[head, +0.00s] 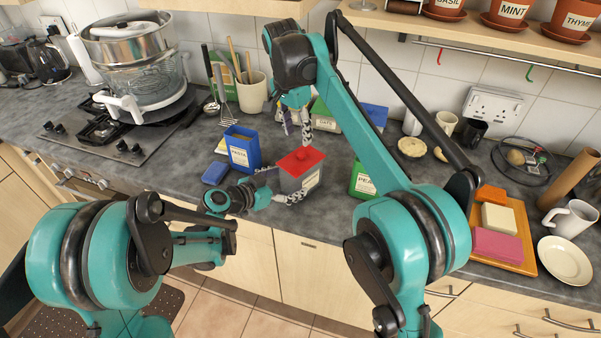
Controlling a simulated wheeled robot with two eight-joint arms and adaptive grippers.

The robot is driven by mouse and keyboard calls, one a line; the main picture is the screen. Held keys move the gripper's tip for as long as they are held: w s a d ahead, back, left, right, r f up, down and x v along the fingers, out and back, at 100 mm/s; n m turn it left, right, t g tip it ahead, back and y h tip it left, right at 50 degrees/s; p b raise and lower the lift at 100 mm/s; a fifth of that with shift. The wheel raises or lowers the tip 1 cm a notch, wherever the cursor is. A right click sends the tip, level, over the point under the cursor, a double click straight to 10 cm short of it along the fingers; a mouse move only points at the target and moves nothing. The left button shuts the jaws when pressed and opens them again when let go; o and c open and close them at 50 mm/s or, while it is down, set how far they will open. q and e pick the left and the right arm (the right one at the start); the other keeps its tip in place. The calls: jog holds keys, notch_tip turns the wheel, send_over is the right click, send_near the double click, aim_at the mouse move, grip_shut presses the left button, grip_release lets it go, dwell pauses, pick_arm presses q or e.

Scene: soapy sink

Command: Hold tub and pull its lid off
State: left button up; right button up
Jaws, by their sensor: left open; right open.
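The tub (312,180) is pale grey with a label and stands on the worktop near its front edge. Its red lid (313,157), with a raised knob, sits on top. My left gripper (282,186) is open at the tub's left and front side, with its fingers close to the wall. I cannot tell whether they touch it. Part of the tub's left side is hidden by the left gripper.
An open blue box (242,150) stands to the left, with a blue lid (216,172) lying beside it. A green box (362,181) stands close on the right, partly behind my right arm. The hob (100,135) and an orange tray (520,262) lie farther out.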

pick_arm(q)
jog(key=x, duration=0.6)
jog(key=c, duration=1.8)
pick_arm(e)
notch_tip(320, 180, up, 4)
jog(key=n, duration=3.6)
send_over(301, 153)
jog(key=s+a, duration=0.1)
jog(key=s, duration=0.1)
jog(key=f, duration=0.4)
jog(key=w+f, duration=0.1)
jog(key=f, duration=0.2)
jog(key=d+f, duration=0.1)
jog(key=f, duration=0.3)
jog(key=shift+w+f, duration=0.35)
jog(key=shift+w, duration=0.05)
